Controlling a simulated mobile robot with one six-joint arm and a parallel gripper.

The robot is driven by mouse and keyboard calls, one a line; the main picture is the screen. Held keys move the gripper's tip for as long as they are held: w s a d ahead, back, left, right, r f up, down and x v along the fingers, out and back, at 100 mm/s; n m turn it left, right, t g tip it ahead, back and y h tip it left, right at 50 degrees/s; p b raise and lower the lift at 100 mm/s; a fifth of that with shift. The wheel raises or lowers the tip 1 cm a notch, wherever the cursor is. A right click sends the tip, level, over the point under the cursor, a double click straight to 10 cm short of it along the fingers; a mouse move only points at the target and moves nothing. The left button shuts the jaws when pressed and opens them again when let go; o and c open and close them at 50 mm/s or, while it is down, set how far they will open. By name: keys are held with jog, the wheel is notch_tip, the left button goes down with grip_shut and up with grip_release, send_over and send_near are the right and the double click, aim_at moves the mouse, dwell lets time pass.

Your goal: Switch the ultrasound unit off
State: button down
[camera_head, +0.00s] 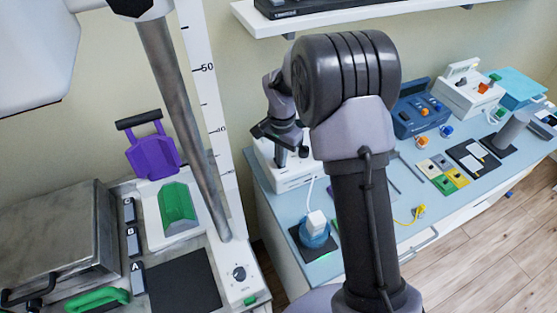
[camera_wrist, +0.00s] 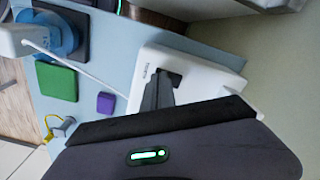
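The ultrasound unit appears to be the white box (camera_head: 290,178) at the left end of the blue-topped bench, partly hidden by my arm. A white cable runs from it to a white head in a round blue holder (camera_head: 315,236). In the wrist view the white box (camera_wrist: 205,72) lies right behind my fingers. My gripper (camera_head: 281,160) points down at the box. In the wrist view its dark fingers (camera_wrist: 160,78) look together and empty, with their tips over a dark part of the box's face. I cannot tell whether they touch it. The switch's state is not readable.
A white shelf (camera_head: 350,18) hangs above. Left stands another bench with a purple-backed device (camera_head: 152,152), a green pad (camera_head: 177,205) and a slanting metal post (camera_head: 180,110). Right of my arm are a blue case (camera_head: 418,112), coloured tiles (camera_head: 440,172) and a grey cylinder (camera_head: 510,130).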

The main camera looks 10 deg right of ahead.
notch_tip(320, 180, up, 7)
jog(key=p, duration=0.4)
jog(key=shift+f+p, duration=0.1)
jog(key=shift+p, duration=0.2)
jog(key=s+a+r+n+t+y+b, duration=0.1)
jog(key=s+a+r+n+t+b, duration=0.15)
jog(key=s+r+b, duration=0.8)
jog(key=s+a+n+t+y, duration=0.1)
jog(key=s+n+t, duration=0.2)
jog(key=s, duration=1.4)
jog(key=shift+s+a+f, duration=0.2)
jog(key=shift+s+f, duration=0.2)
jog(key=shift+f, duration=0.05)
